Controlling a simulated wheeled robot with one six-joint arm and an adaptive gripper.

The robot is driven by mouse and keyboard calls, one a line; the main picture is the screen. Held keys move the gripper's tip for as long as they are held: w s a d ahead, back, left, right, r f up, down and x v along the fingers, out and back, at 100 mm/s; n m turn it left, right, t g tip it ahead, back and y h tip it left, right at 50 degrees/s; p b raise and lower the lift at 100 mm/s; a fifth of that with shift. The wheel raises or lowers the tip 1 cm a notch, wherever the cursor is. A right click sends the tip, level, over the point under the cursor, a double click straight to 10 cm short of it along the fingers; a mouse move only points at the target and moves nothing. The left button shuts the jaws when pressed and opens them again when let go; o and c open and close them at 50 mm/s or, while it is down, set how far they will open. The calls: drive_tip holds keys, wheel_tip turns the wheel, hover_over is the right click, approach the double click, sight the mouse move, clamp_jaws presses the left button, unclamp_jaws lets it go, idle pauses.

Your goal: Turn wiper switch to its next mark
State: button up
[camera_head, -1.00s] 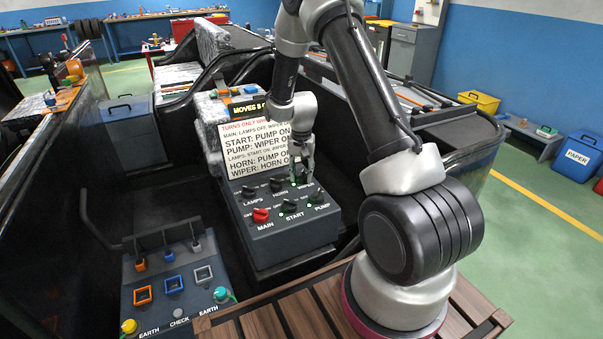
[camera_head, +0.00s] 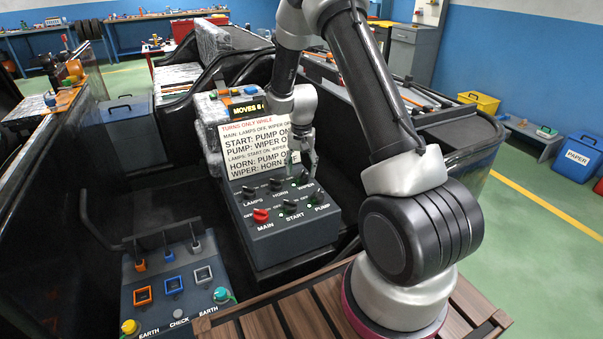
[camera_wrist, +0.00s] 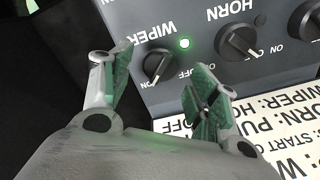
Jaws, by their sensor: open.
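The wiper switch is a small black rotary knob (camera_wrist: 157,64) on the grey switch box (camera_head: 292,236), at its back right corner in the head view. A lit green lamp (camera_wrist: 184,43) is beside it in the wrist view. My gripper (camera_wrist: 163,88) is open and empty. Its green-padded fingers are just off the panel, on either side of the knob in the picture, and appear not to touch it. In the head view my gripper (camera_head: 302,160) is above the wiper corner.
The horn knob (camera_wrist: 238,43) is next to the wiper switch. The lamps, main, start and pump knobs share the box; the main knob (camera_head: 261,215) is red. A rules sign (camera_head: 252,150) stands behind. A socket panel (camera_head: 175,285) is at lower left.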

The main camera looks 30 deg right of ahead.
sight(301, 173)
wheel_tip(301, 173, up, 10)
drive_tip(key=shift+f, duration=0.15)
